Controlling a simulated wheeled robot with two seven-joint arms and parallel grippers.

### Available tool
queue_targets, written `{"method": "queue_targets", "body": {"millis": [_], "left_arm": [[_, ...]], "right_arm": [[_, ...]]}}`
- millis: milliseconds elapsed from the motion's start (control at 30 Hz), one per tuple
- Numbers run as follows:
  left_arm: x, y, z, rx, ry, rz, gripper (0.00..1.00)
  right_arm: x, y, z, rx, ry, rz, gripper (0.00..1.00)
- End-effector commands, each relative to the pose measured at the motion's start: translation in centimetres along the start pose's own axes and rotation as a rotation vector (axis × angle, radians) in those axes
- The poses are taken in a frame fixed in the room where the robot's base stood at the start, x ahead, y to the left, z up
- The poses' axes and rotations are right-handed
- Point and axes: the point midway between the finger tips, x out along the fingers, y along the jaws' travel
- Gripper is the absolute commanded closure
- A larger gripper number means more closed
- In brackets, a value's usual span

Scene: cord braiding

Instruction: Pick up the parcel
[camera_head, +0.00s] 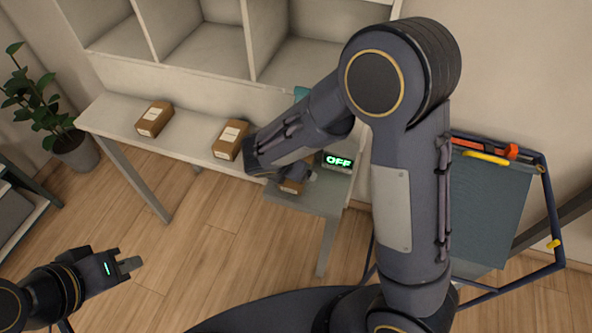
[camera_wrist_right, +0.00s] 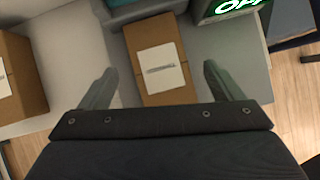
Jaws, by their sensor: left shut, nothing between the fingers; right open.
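A brown cardboard parcel with a white label (camera_wrist_right: 157,58) lies on a pale surface in the right wrist view. My right gripper (camera_wrist_right: 159,70) is open, with one finger on either side of this parcel; I cannot tell whether they touch it. In the head view the same parcel (camera_head: 291,187) is mostly hidden by my right arm. Two more parcels, one in the middle (camera_head: 231,140) and one at the left (camera_head: 154,119), lie on the long bench. My left gripper (camera_head: 130,258) is shut and empty, low at the left, away from the parcels.
White cubby shelves (camera_head: 205,45) rise behind the bench (camera_head: 110,110). A potted plant (camera_head: 72,150) is at the left, and a framed dark bag (camera_head: 490,205) at the right. Wooden floor is clear in front.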

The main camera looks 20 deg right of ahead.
Motion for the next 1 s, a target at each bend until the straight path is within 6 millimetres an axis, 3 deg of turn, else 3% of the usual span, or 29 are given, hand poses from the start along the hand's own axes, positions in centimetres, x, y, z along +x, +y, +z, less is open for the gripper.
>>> {"method": "queue_targets", "body": {"millis": [100,367,733,1000], "left_arm": [[0.09,-0.04,0.05,0.000,0.000,0.000,1.00],[0.09,-0.04,0.05,0.000,0.000,0.000,1.00],[0.09,-0.04,0.05,0.000,0.000,0.000,1.00],[0.09,-0.04,0.05,0.000,0.000,0.000,1.00]], "right_arm": [[1.27,-0.05,-0.01,0.001,0.000,-0.002,0.14],[1.47,-0.01,-0.01,0.002,0.001,0.000,0.14],[1.44,-0.02,-0.01,0.002,0.001,0.000,0.62],[1.44,-0.02,-0.01,0.002,0.001,0.000,0.69]]}}
